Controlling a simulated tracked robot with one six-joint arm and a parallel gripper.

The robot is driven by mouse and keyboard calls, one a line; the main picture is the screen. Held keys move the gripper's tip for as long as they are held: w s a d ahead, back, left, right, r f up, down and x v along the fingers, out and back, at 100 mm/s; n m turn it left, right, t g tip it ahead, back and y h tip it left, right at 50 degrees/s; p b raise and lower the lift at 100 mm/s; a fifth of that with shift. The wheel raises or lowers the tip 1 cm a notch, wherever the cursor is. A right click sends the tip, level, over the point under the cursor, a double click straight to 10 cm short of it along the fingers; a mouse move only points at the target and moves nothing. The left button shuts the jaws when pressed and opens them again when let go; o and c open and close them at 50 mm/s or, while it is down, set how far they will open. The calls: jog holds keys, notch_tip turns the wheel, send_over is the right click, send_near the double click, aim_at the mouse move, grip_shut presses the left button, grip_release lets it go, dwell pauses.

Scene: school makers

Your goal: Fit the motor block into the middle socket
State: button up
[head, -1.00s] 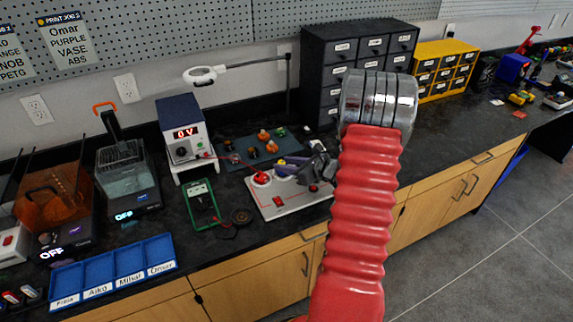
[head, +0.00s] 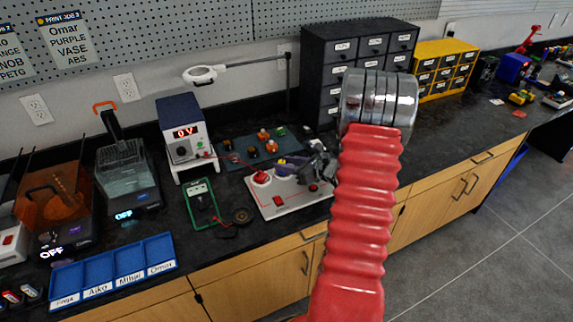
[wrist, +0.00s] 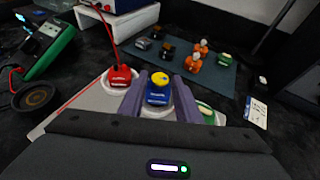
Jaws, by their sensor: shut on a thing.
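The white board (head: 270,211) lies on the dark bench; it also shows in the wrist view (wrist: 86,103). In the wrist view, my gripper (wrist: 158,97) has its two purple fingers shut on a blue block with a yellow round top (wrist: 158,86). Its label is too small to read, so I cannot confirm it is the motor block. The block is at the middle socket, between a red block (wrist: 119,76) on the left and a green piece (wrist: 206,112) on the right. I cannot tell whether it is seated. In the head view, my gripper (head: 286,163) is above the board, partly hidden.
A dark mat (head: 236,142) with several small blocks lies behind the board. A power supply (head: 184,135) stands at the left, its red lead running to the red block. A green meter (head: 201,204) and a dark coil (head: 242,216) lie left of the board.

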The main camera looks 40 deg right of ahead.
jog(key=shift+f, duration=0.5)
dwell(0.3)
jog(key=o, duration=0.8)
jog(key=shift+v, duration=5.5)
jog(key=shift+f, duration=0.1)
